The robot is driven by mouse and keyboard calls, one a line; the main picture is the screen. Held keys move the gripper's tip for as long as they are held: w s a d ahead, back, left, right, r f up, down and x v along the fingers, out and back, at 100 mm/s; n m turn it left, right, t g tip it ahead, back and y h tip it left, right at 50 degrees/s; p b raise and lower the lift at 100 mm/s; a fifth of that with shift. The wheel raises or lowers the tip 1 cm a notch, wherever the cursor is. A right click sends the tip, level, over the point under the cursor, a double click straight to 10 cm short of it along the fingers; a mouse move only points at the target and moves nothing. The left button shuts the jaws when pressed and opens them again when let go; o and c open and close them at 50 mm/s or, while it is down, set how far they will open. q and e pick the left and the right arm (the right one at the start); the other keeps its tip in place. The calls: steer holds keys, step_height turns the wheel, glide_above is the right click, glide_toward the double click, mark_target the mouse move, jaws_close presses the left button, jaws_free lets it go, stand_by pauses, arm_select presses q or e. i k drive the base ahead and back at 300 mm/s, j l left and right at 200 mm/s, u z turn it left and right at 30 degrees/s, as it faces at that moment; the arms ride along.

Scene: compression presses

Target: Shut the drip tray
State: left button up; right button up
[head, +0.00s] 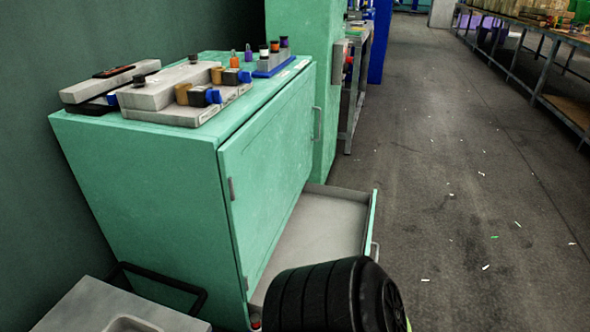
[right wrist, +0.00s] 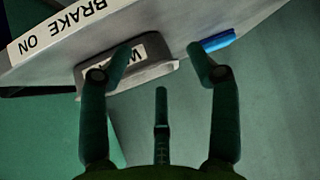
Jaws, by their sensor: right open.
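The drip tray (head: 318,235) is a shallow grey tray with a green front, low on the green cabinet (head: 155,190). It is pulled out to the right in the head view, and its inside shows empty where visible. A handle (head: 375,250) is on its front face. The tray's near end is hidden. My right gripper (right wrist: 162,60) shows in the right wrist view with its dark fingers spread and nothing between them. I cannot tell how far it is from the tray. My left gripper is not in view.
The cabinet door (head: 265,175) above the tray looks shut. Grey fittings (head: 165,92) and small bottles (head: 275,55) stand on the cabinet top. A grey panel marked "BRAKE ON" (right wrist: 62,28) is beyond my right fingers. The floor (head: 460,240) to the right is open, with small scraps.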

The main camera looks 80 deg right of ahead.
mark_target(326, 223)
steer(key=k+l+z, duration=0.25)
steer(key=k+l, duration=0.3)
steer(key=l, duration=0.15)
steer(key=z, duration=2.3)
